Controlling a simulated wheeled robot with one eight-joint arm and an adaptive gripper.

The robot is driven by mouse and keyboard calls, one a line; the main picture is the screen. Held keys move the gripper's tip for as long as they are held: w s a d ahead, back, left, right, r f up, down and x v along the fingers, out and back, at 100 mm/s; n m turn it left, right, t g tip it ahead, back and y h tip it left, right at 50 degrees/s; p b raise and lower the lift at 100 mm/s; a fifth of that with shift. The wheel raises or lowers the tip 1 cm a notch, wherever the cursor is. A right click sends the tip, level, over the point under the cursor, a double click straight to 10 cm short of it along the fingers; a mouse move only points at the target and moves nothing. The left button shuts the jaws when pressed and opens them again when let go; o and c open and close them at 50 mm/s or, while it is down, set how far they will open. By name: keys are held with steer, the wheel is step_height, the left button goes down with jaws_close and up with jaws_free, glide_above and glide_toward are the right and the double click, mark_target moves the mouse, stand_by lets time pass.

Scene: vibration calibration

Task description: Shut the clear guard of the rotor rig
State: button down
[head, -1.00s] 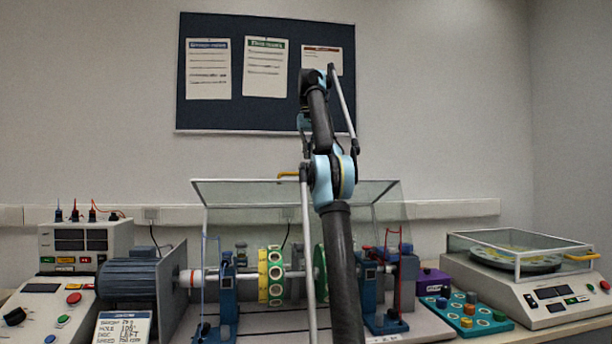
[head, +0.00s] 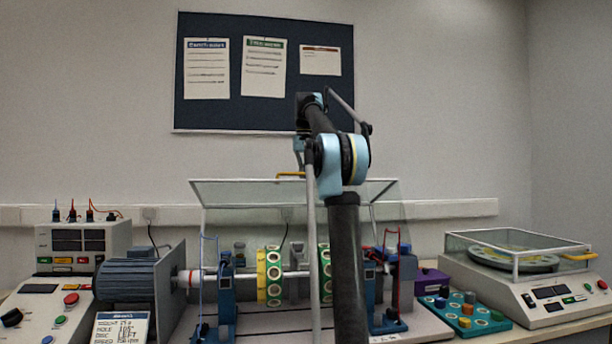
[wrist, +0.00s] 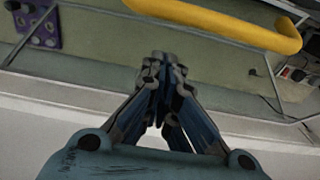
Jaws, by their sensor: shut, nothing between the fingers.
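The clear guard (head: 235,192) of the rotor rig is raised, its panel tilted up above the shaft and discs. Its yellow handle (head: 291,175) is on the top edge, partly behind my arm. In the wrist view the yellow handle (wrist: 225,22) runs across the top, just beyond my gripper (wrist: 165,62). The fingers are together with nothing between them. A gap shows between the fingertips and the handle; I cannot tell its depth. In the head view my gripper is hidden behind my arm.
Below the guard are a green disc (head: 274,276) and blue bearing stands (head: 226,290). A motor (head: 128,280) is at the left. A balance with a clear cover (head: 515,245) and a teal tray (head: 465,312) stand at the right. Wall and board are behind.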

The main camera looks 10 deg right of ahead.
mark_target(306, 189)
steer(key=shift+s+r, duration=0.1)
steer(key=shift+s, duration=0.8)
steer(key=shift+s+r, duration=0.55)
steer(key=shift+s, duration=0.15)
steer(key=shift+d, duration=0.1)
